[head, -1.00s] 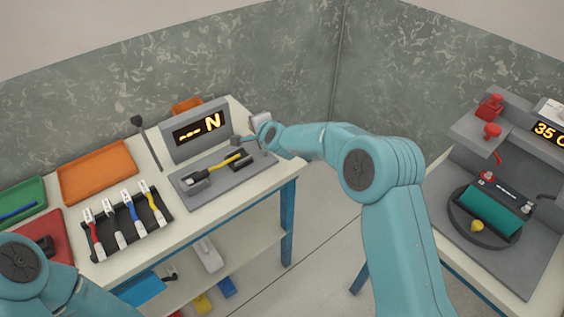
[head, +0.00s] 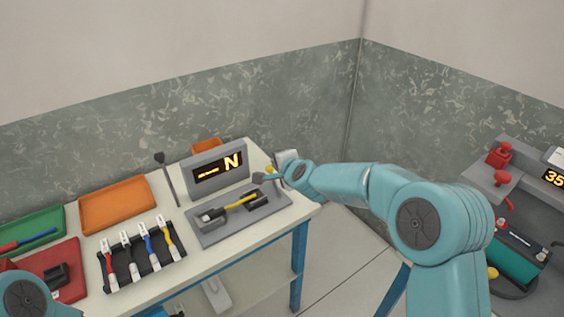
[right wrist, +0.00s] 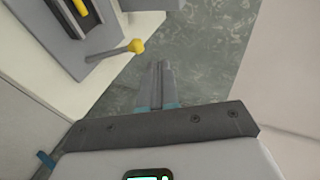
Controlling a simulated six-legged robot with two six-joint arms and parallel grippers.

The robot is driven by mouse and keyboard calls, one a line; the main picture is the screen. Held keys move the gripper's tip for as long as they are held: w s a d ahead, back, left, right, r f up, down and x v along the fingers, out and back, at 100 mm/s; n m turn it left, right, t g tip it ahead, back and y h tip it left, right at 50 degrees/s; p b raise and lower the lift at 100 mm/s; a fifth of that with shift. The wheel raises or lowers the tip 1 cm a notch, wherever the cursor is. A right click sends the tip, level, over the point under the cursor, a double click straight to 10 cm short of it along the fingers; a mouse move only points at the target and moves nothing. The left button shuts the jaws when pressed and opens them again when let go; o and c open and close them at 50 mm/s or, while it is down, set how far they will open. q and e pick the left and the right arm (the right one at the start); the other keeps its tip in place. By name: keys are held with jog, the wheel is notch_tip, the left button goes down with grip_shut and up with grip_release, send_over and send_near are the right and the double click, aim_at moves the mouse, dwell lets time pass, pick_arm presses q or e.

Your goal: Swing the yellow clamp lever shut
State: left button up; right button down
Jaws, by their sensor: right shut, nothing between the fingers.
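The clamp lever is a thin grey arm with a yellow ball knob (right wrist: 137,46). It sticks out from the edge of a grey fixture plate (head: 217,236) on the left bench. In the head view the yellow knob (head: 269,168) shows just beside my right gripper (head: 261,178). In the right wrist view my right gripper (right wrist: 161,78) is shut and empty, its fingers to the right of and below the knob, with a visible gap in the picture. A yellow-and-black part (head: 242,201) lies in the fixture. My left gripper is out of view.
A display block (head: 186,169) reading N stands behind the fixture. A rack (head: 121,279) of several coloured cables and orange (head: 113,206), green and red trays stand to the left. A second bench with red knobs (head: 498,154) is at the right.

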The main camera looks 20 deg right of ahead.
jog(key=shift+s+d+r, duration=0.2)
jog(key=shift+s+r, duration=1.35)
jog(key=shift+r, duration=0.1)
jog(key=s+d+f+n+g, duration=0.15)
jog(key=s+f, duration=0.25)
jog(key=f, duration=0.4)
jog(key=s+f+g, duration=0.2)
jog(key=s+f, duration=0.1)
jog(key=f, duration=0.4)
jog(key=s+d+f+g, duration=0.15)
jog(key=s+f, duration=0.25)
jog(key=f, duration=0.4)
jog(key=s+a+f+n+g, duration=0.2)
jog(key=s+f+n, duration=0.1)
jog(key=s, duration=0.6)
jog(key=s+a+f+n+g+y, duration=0.1)
jog(key=s+f+n, duration=0.3)
jog(key=s, duration=0.5)
jog(key=s+a+f+n+g+y, duration=0.1)
jog(key=s+a+f+n+g, duration=0.3)
jog(key=s, duration=0.6)
jog(key=shift+n, duration=0.45)
